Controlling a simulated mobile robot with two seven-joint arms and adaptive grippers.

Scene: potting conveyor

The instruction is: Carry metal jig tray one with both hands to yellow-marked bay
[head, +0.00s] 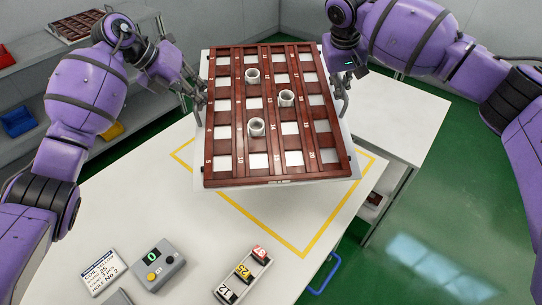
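The jig tray (267,180) has a red-brown numbered grid over a pale base. Several white ring-shaped parts stand in its middle cells. The tray appears raised above the white table, partly over the yellow-outlined bay (290,243), and hides the bay's far part. My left gripper (200,101) is at the tray's left edge and my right gripper (343,94) is at its right edge. Both appear shut on the tray's sides, though the fingertips are partly hidden. The tray looks roughly level.
On the white table (150,215) are a grey button box (159,264), a label card (101,271) and a holder with number blocks (243,275). Another brown tray (75,26) lies on the back-left shelf, above blue (17,121) and yellow (112,130) bins.

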